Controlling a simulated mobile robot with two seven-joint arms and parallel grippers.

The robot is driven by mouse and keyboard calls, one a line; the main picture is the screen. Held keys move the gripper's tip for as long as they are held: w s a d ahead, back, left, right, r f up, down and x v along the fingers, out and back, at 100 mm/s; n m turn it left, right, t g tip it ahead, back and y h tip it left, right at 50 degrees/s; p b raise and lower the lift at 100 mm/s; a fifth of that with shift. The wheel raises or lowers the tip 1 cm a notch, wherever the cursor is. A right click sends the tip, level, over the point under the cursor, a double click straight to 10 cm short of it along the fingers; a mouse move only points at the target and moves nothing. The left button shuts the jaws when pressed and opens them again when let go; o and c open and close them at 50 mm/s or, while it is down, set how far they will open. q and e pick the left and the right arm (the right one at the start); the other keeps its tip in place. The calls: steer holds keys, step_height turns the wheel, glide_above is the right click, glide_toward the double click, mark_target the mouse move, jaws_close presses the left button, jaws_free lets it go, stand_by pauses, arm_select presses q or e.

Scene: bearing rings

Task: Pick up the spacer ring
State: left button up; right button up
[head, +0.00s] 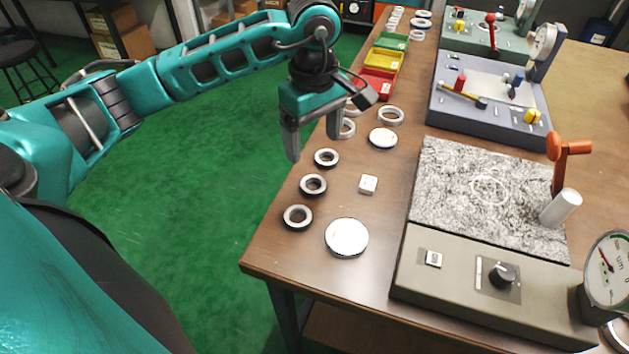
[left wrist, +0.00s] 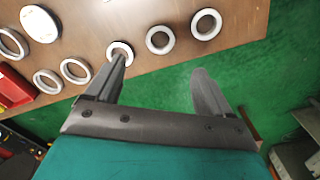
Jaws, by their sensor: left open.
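Several rings lie on the wooden table and I cannot tell for sure which is the spacer ring. A plain pale ring (head: 390,115) lies right of my left gripper (head: 313,136), and another plain ring (head: 347,128) lies close behind it, partly hidden. Three thick dark-and-silver rings (head: 313,185) stand in a row along the table edge. In the left wrist view, my gripper (left wrist: 159,66) is open and empty, with one finger overlapping a thick ring (left wrist: 119,50). Thin plain rings (left wrist: 75,70) lie to its left. My right gripper is not seen.
White discs (head: 346,238) and a small white block (head: 368,184) lie on the table (head: 330,283). Red (head: 377,82), yellow (head: 384,60) and green bins stand farther back. A speckled stone plate (head: 480,195) and gauge fixtures fill the right. Green floor lies beyond the table edge.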

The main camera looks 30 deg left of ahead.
mark_target(315, 184)
arm_select(q)
step_height(315, 184, down, 10)
steer(key=shift+d+f, duration=0.15)
steer(key=shift+f, duration=0.1)
stand_by(0.3)
steer(key=shift+c, duration=0.5)
steer(key=c, duration=1.1)
steer(key=shift+r, duration=0.2)
step_height(315, 184, up, 20)
steer(key=p, duration=0.1)
steer(key=shift+f, duration=0.15)
